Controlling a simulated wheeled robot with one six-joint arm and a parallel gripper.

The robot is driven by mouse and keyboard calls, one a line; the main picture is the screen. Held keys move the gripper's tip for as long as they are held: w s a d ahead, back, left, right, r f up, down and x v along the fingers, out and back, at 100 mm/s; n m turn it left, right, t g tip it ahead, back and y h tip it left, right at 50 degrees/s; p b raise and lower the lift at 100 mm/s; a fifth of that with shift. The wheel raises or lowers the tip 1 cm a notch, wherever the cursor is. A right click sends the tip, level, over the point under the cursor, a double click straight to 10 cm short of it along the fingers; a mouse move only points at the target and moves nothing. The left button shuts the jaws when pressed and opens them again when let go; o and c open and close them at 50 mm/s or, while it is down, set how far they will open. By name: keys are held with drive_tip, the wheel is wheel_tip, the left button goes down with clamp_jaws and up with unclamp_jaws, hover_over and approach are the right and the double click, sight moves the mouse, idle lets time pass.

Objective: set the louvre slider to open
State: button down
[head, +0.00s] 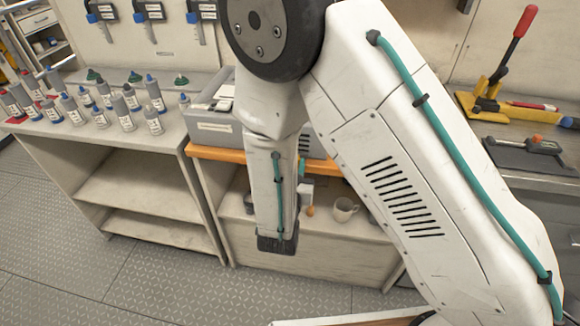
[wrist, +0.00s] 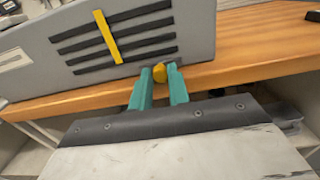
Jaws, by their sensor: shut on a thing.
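A grey louvre box (wrist: 215,30) stands on an orange wooden board in the wrist view, with several dark slots in its face. A yellow upright bar (wrist: 107,36) crosses the slots left of centre. A small yellow knob (wrist: 160,73) sits at the lower edge of the face, right of the bar. My gripper (wrist: 161,78) has its two teal fingers on either side of this knob and is shut on it. Whether the knob and the bar are joined cannot be seen. In the head view my arm hides most of the box front.
In the head view, several labelled bottles (head: 125,112) stand on the left bench. A mug (head: 345,209) sits on the shelf below the orange board (head: 230,155). A yellow tool with a red handle (head: 497,75) stands at the right. The floor in front is clear.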

drive_tip(key=c, duration=1.3)
unclamp_jaws()
drive_tip(key=shift+c, duration=0.2)
drive_tip(key=shift+s, duration=0.1)
drive_tip(key=v, duration=0.7)
drive_tip(key=shift+s, duration=0.35)
drive_tip(key=shift+a+f, duration=0.1)
